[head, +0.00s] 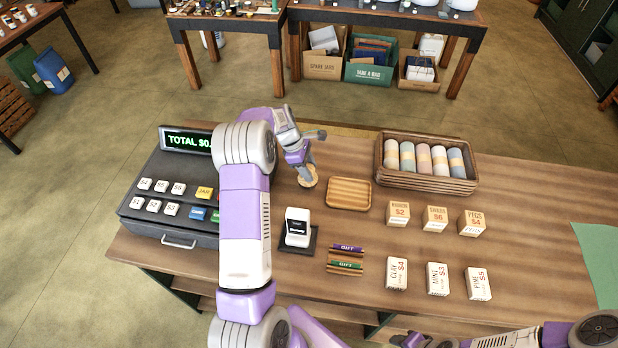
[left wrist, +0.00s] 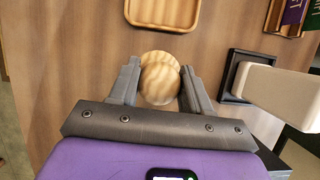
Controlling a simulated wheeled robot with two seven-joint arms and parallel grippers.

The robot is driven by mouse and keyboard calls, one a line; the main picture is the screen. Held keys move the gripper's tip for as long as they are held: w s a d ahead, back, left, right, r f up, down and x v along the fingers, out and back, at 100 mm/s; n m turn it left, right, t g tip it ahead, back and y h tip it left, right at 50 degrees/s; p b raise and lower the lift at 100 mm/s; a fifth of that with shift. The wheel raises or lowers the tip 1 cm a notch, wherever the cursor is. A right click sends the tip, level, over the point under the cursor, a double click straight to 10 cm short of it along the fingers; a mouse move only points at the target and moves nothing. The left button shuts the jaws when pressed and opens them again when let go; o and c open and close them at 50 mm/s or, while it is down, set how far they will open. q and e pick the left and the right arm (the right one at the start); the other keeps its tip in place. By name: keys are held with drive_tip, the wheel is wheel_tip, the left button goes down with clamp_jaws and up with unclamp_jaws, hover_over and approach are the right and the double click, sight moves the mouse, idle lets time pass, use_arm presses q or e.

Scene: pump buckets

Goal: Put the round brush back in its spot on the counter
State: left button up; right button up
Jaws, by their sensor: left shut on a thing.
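The round brush (head: 309,178) has a pale, round wooden body and is at the far side of the counter (head: 530,220), just left of the small wooden tray (head: 349,193). My left gripper (head: 304,172) is shut on it. In the left wrist view the brush (left wrist: 160,80) sits between the two fingers of my left gripper (left wrist: 160,88), with the tray (left wrist: 162,26) just beyond. I cannot tell whether the brush touches the counter. My right gripper (head: 412,341) is partly cut off at the bottom edge, and its jaws are unclear.
A cash register (head: 180,190) stands left of my left arm. A white card reader (head: 298,226) stands nearer than the brush. A basket of rolled cloths (head: 428,184) is behind right. Small price boxes (head: 436,219) and labelled sticks (head: 346,258) occupy the middle front.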

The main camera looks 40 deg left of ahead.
use_arm(q)
drive_tip(key=shift+w+f, duration=0.1)
drive_tip(key=shift+f, duration=1.95)
drive_tip(key=shift+f, duration=0.1)
drive_tip(key=o, duration=1)
drive_tip(key=v, duration=1.2)
